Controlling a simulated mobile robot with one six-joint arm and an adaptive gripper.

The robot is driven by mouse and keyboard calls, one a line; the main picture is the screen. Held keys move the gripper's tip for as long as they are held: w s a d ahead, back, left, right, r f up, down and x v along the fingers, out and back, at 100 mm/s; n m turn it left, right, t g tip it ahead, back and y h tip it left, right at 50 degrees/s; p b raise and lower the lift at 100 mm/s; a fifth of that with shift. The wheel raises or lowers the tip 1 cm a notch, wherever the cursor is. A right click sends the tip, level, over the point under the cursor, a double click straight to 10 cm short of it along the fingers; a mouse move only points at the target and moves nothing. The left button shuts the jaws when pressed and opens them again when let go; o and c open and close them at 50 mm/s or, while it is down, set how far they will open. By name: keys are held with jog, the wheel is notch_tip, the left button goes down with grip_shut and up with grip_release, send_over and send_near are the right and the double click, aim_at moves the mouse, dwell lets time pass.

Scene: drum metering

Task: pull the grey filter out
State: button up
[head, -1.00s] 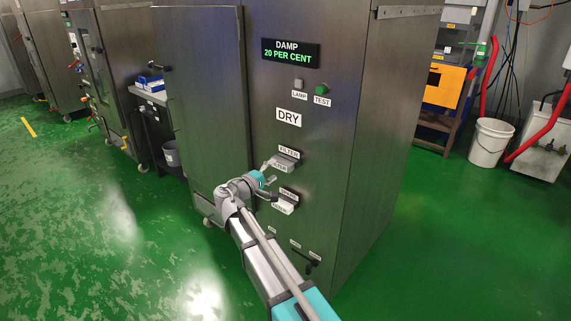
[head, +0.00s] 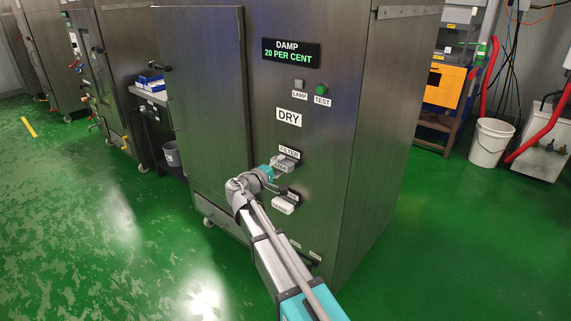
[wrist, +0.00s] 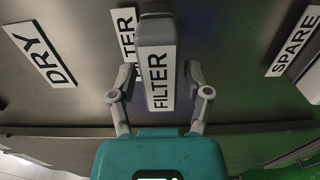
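The grey filter (head: 288,164) is a block with a white FILTER label that stands out from the steel cabinet front, below the DRY sign. In the wrist view the filter (wrist: 157,62) points toward my camera, with a second FILTER label on the panel behind it. My gripper (wrist: 160,72) is open, with one finger on each side of the filter. A gap shows between the right finger and the block; the left finger is closer, and I cannot tell if it touches. In the head view my gripper (head: 277,172) partly covers the filter's lower left.
A similar grey block, the spare (head: 284,205), sticks out just below the filter; it also shows at the right of the wrist view (wrist: 309,75). The cabinet display (head: 290,52) reads DAMP 20 PER CENT. Green floor lies open right of the cabinet, before a white bucket (head: 491,143).

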aim_at(279, 166)
grip_shut()
jog(key=shift+v, duration=2.25)
dwell(0.5)
jog(key=shift+v, duration=1.8)
